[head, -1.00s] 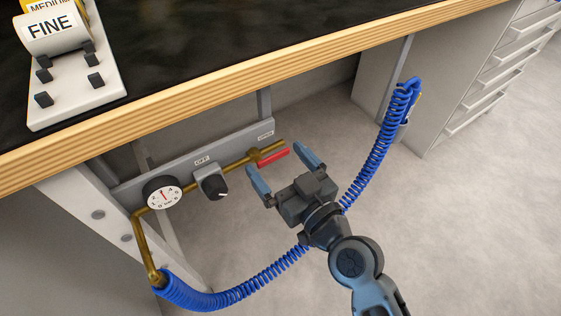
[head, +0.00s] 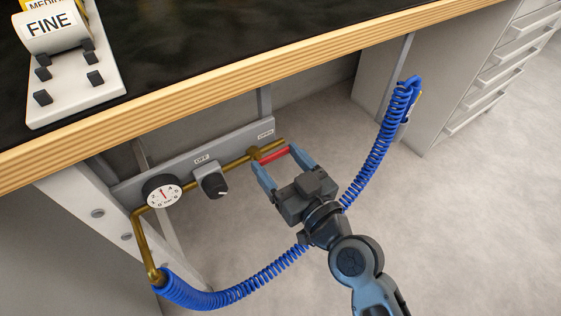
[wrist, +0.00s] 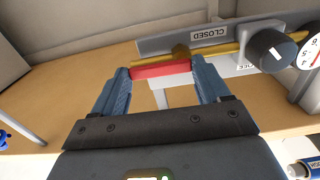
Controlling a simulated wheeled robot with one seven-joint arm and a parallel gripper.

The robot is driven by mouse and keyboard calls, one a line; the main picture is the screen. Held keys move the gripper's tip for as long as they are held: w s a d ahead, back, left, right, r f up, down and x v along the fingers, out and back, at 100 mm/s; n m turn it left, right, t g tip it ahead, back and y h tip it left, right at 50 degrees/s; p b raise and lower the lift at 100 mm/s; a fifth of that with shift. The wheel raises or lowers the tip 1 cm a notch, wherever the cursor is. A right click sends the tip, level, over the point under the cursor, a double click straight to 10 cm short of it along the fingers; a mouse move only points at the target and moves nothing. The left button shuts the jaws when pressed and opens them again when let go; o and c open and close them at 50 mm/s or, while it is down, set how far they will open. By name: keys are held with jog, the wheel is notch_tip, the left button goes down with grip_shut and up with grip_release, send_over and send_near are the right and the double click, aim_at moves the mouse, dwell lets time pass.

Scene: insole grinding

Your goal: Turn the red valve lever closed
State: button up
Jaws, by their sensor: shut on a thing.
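The red valve lever (head: 274,156) sits at the brass valve (head: 254,153) on the pipe under the bench. It lies roughly along the pipe. My gripper (head: 276,158) is shut on the lever, with a blue finger at each end of it. The wrist view shows the red lever (wrist: 160,69) spanning the gap between the two fingertips. A label reading CLOSED (wrist: 209,33) is on the grey rail beside the valve in the wrist view.
A pressure gauge (head: 164,194) and a black knob (head: 213,183) sit on the pipe to the left. A blue coiled hose (head: 250,284) loops below and behind my arm. The wooden bench edge (head: 230,88) runs above. Open floor lies at the right.

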jog(key=shift+f, duration=0.1)
jog(key=shift+s+a+f+m+b, duration=0.1)
jog(key=shift+s+a+f+m, duration=0.25)
jog(key=shift+m, duration=2.6)
jog(key=shift+s+a+f+m+b, duration=0.1)
jog(key=shift+a+f+m, duration=0.35)
jog(key=shift+m, duration=2.55)
jog(key=shift+s+a+f+m+b, duration=0.1)
jog(key=shift+s+a+f+m, duration=0.3)
jog(key=shift+m, duration=2.55)
jog(key=shift+w+d+f, duration=0.1)
jog(key=shift+d+f, duration=0.05)
jog(key=shift+f, duration=0.05)
jog(key=o, duration=1)
jog(key=shift+o, duration=0.2)
jog(key=b+v, duration=0.1)
jog(key=v, duration=0.6)
jog(key=shift+s+d+b, duration=0.25)
jog(key=shift+s+b, duration=0.1)
